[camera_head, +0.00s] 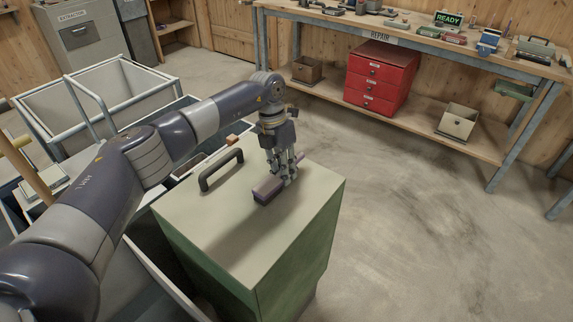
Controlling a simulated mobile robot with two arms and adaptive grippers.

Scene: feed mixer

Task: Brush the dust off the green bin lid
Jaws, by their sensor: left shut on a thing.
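The green bin (293,262) stands in front of me, and its pale green lid (225,222) is closed, with a dark handle (221,170) at its far left. A faint darker patch shows on the near part of the lid; I cannot tell if it is dust or shadow. My left gripper (284,180) points down over the right half of the lid, shut on a brush with a brownish-purple block (268,190). The brush is at or just above the lid surface; its contact is hard to tell. My right gripper is not in view.
A grey-framed cart (92,92) stands at the left, close to my left arm. A workbench marked REPAIR (430,45) with tools runs along the back, with a red drawer box (380,76) on its lower shelf. The concrete floor (420,230) at the right is clear.

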